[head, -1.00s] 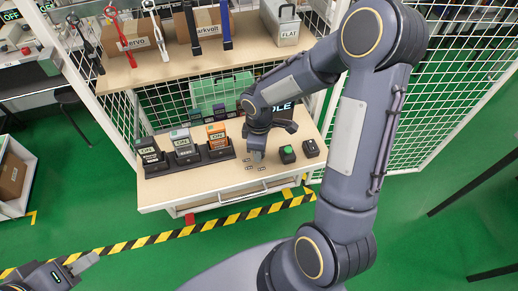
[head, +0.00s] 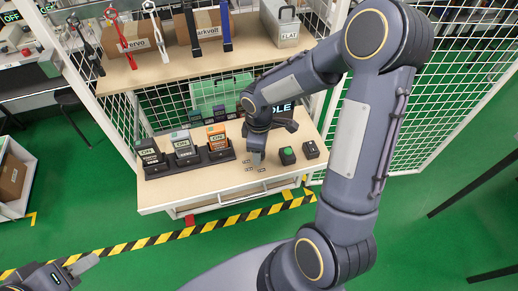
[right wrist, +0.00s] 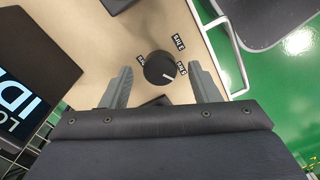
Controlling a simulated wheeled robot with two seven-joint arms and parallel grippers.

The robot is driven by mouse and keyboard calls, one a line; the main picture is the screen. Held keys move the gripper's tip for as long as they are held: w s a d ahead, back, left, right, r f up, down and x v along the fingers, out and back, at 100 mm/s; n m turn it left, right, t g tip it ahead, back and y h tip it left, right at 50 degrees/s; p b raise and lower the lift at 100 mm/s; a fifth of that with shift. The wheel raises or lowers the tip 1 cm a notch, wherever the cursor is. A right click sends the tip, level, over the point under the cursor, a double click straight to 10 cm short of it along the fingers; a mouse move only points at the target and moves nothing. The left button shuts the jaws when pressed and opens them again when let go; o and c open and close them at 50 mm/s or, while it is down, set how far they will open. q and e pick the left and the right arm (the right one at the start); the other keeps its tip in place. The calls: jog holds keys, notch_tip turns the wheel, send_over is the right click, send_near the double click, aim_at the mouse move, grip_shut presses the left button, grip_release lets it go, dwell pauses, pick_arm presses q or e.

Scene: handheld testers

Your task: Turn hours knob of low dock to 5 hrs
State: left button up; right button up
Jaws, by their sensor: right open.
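A round black knob (right wrist: 159,68) with a white pointer line stands on the pale tabletop in the right wrist view. The pointer aims to the right, near one of several small black labels (right wrist: 182,70) whose text is hard to read. My right gripper (right wrist: 157,72) is open, with one finger on each side of the knob and visible gaps. In the head view my right gripper (head: 257,158) is over the tabletop and hides the knob. A dark display (right wrist: 35,80) reading "LO" and "ID" is at left. My left gripper (head: 80,265) is at the lower left, its jaw state unclear.
Several handheld testers (head: 186,151) stand in black docks left of my right gripper. A green-topped button box (head: 287,155) and a small black box (head: 311,149) are to its right. A shelf (head: 130,75) with boxes and hanging tools is above. A drawer handle (head: 243,197) is in front.

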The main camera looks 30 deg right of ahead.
notch_tip(320, 180, up, 6)
jog(key=shift+r+p, duration=0.25)
jog(key=shift+p, duration=0.1)
jog(key=shift+r, duration=0.2)
jog(key=shift+s+r, duration=0.15)
jog(key=shift+r, duration=0.15)
jog(key=s+a+r+m+t+y+p, duration=0.2)
jog(key=s+r+m, duration=0.4)
jog(key=s+r, duration=0.1)
jog(key=s+a+r+m+t+y+p, duration=0.1)
jog(key=s+a+r+m+t, duration=0.1)
jog(key=s+r+m, duration=0.3)
jog(key=s+r+t, duration=0.1)
jog(key=s, duration=0.3)
jog(key=shift+s+r+m+t+y+p, duration=0.3)
jog(key=shift+s+r+m+y+p, duration=0.1)
